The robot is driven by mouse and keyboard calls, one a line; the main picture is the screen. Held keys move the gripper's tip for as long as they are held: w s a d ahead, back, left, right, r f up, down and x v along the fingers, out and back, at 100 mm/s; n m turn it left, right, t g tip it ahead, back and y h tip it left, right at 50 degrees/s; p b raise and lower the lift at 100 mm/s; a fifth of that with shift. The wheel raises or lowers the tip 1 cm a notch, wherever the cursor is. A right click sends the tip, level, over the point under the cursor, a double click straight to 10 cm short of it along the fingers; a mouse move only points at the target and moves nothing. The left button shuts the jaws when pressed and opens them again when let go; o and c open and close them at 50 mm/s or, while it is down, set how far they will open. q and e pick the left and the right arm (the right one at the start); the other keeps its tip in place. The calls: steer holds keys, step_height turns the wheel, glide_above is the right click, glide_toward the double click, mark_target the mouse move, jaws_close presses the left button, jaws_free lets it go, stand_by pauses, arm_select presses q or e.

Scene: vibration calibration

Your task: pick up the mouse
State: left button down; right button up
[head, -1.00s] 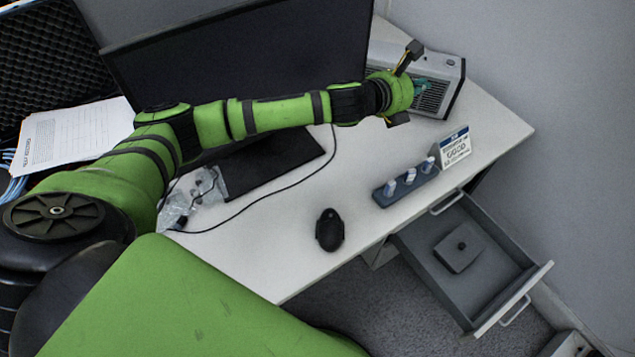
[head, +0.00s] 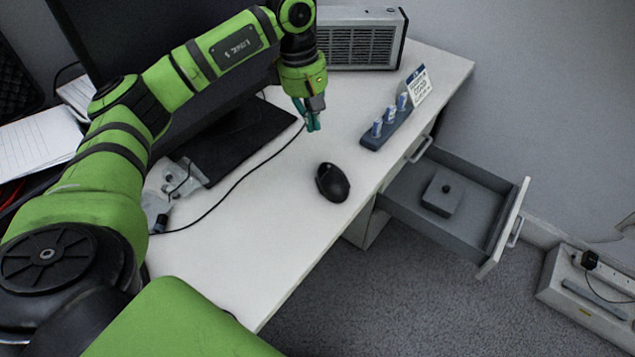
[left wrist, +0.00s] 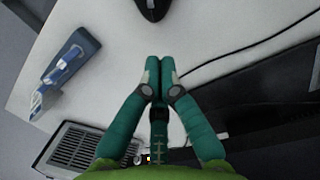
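The black mouse (head: 332,182) lies on the white desk (head: 290,225), near its front edge, in the head view. In the left wrist view only part of the mouse (left wrist: 153,8) shows, at the top edge. My left gripper (head: 313,128) hangs over the desk with its teal fingers pointing down, behind the mouse and apart from it. In the left wrist view the two fingertips (left wrist: 160,60) are together with nothing seen between them. My right gripper is not in view.
A blue holder (head: 386,130) with several small items and a sign (head: 416,84) stands right of the mouse. A grey device (head: 358,40) is at the back. An open drawer (head: 455,205) holds a grey box (head: 441,193). A cable (head: 238,182) crosses the desk.

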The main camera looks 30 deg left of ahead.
mark_target(299, 163)
arm_select(q)
steer(key=shift+y, duration=0.8)
steer(key=a+f, duration=0.1)
steer(key=f, duration=0.2)
steer(key=a+f, duration=0.1)
steer(key=f, duration=0.3)
steer(key=s+a+f, duration=0.1)
steer(key=f, duration=0.2)
steer(key=shift+f, duration=0.3)
steer(key=d, duration=0.2)
steer(key=d+p, duration=0.1)
steer(key=shift+s+d+r, duration=0.25)
steer(key=shift+s+r, duration=0.05)
steer(key=shift+s, duration=0.1)
steer(key=shift+s+d, duration=0.1)
steer(key=shift+d, duration=0.15)
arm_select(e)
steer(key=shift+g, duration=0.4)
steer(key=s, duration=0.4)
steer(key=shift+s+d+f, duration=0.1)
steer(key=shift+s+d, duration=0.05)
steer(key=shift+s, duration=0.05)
arm_select(q)
steer(key=shift+f, duration=0.1)
